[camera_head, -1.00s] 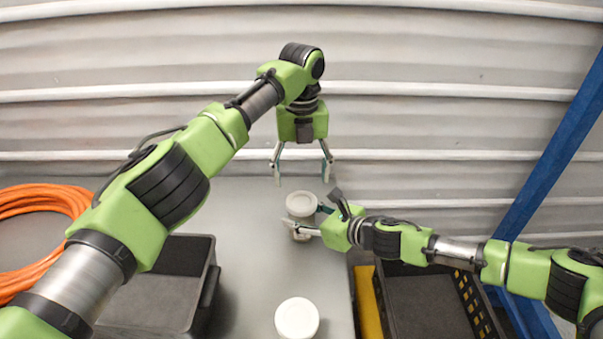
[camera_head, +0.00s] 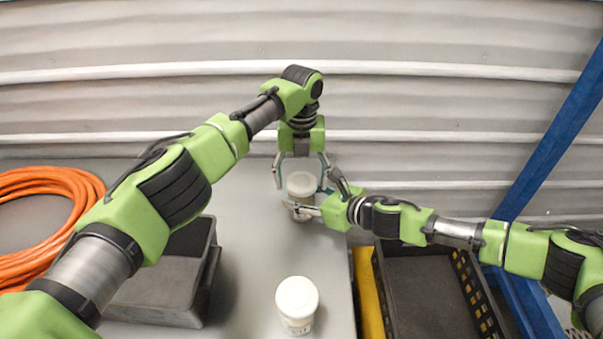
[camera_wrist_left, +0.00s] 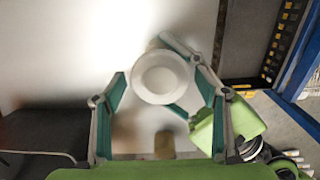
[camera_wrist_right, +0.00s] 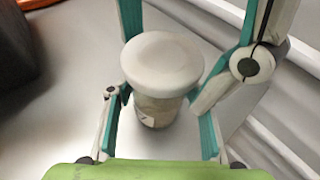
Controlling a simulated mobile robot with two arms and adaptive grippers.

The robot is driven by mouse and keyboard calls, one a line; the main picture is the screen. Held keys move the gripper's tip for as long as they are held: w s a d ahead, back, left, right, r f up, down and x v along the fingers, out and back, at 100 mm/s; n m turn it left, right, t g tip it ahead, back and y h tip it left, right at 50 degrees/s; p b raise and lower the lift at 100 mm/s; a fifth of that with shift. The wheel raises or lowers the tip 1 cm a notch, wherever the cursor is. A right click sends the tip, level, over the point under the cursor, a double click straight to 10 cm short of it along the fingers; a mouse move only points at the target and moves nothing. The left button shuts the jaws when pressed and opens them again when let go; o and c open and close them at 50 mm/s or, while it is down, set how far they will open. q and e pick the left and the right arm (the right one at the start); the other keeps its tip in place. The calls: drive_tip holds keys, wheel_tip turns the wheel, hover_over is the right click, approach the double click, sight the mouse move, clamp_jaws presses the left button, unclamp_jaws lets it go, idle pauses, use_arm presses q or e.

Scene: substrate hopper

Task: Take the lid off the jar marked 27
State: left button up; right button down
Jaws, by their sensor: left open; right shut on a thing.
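A jar with a white lid (camera_head: 301,183) stands upright on the table in the head view. My right gripper (camera_head: 312,208) is shut on the jar's body from the right, below the lid. In the right wrist view the jar (camera_wrist_right: 158,112) sits between the fingers, its label mostly hidden. My left gripper (camera_head: 301,180) points down from above, open, with one finger on each side of the lid. The left wrist view shows the lid (camera_wrist_left: 161,77) between the spread fingers. A second lidded jar (camera_head: 297,305) stands nearer; its mark is too small to read.
A dark grey bin (camera_head: 205,297) is on the table at left, by an orange hose coil (camera_head: 88,187). A black crate (camera_head: 388,283) is at right beyond a yellow strip (camera_head: 368,295). The table between the two jars is clear.

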use_arm(q)
drive_tip(key=c, duration=1.2)
